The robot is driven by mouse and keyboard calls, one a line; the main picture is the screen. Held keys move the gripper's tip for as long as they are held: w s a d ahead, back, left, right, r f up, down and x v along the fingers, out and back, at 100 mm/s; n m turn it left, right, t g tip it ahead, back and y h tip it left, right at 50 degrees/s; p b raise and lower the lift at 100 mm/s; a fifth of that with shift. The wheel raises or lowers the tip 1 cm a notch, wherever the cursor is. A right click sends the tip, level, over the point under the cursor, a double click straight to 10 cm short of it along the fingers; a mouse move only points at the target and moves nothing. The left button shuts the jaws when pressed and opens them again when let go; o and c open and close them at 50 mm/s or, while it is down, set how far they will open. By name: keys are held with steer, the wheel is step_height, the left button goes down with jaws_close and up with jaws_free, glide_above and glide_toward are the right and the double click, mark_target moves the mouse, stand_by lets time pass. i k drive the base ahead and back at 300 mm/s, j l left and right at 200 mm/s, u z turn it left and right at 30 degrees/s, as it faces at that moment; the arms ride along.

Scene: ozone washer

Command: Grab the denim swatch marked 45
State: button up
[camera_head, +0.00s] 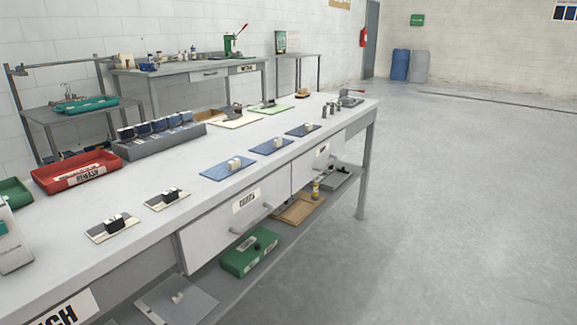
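Three flat blue pieces that look like denim swatches lie in a row on the long grey workbench (225,210). The nearest and largest-looking blue swatch (212,173) is at mid-bench, a middle blue swatch (262,149) lies beyond it, and a far blue swatch (294,132) beyond that. Each has a small pale block on top. A grey rack (160,145) behind them holds several dark blue pieces upright. No number 45 is legible on any of them. My gripper is not in view.
Two pale cards (153,206) with dark blocks lie nearer on the bench. A red tray (60,178) and a green tray (12,190) stand at left. Drawer handles (250,222) stick out in front. The floor (450,220) to the right is clear.

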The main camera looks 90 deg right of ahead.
mark_target(221, 171)
steer(key=l+z, duration=0.15)
steer(key=z, duration=2.35)
steer(key=i+j+u, duration=0.2)
steer(key=j, duration=0.1)
